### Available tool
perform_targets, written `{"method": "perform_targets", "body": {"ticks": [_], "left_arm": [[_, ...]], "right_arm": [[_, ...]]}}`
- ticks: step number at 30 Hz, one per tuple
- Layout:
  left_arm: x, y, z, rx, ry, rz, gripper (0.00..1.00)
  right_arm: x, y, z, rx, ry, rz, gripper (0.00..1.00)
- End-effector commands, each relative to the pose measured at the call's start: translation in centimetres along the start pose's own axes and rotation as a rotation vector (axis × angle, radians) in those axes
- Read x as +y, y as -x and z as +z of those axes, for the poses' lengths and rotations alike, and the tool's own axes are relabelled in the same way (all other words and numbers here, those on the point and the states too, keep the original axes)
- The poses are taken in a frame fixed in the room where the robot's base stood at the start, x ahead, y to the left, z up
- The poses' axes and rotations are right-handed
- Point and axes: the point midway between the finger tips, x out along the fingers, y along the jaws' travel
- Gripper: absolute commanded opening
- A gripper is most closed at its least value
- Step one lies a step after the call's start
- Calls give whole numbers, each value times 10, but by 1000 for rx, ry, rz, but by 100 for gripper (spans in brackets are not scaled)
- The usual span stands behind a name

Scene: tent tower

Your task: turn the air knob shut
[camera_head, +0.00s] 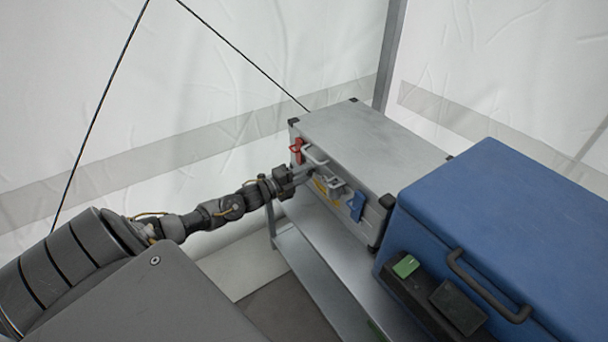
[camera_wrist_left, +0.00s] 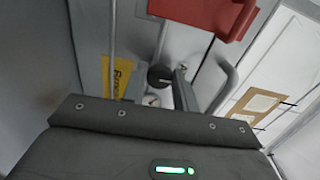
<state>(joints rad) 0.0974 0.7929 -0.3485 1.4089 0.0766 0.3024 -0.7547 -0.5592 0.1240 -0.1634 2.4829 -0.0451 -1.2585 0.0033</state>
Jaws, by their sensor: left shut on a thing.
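A small round black knob (camera_wrist_left: 160,76) shows in the wrist view, at the front of the silver metal case (camera_head: 365,145). I take it for the air knob; its marking is not readable. My left gripper (camera_head: 310,173) reaches the case's front from the left. Its grey fingers (camera_wrist_left: 167,85) are closed around the black knob. In the head view the gripper hides the knob. Whether the knob is turned open or shut cannot be told. My right gripper is not in view.
A red part (camera_head: 296,151) and a blue part (camera_head: 357,206) sit on the case's front, with a yellow label (camera_wrist_left: 117,78) near the knob. A pale handle (camera_wrist_left: 222,85) stands close beside the gripper. A large blue box (camera_head: 510,210) stands to the right. White tent walls (camera_head: 250,60) enclose the back.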

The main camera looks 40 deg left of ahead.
Motion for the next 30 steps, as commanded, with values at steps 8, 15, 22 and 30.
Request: {"method": "perform_targets", "body": {"ticks": [8, 15, 22, 30], "left_arm": [[0, 0, 0, 1, -32, 0, 6], [0, 0, 0, 0, -32, 0, 6], [0, 0, 0, 0, -32, 0, 48], [0, 0, 0, 0, -31, 1, 50]], "right_arm": [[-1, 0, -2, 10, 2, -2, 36], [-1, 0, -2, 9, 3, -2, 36], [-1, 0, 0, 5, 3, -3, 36], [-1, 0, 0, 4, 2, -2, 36]]}}
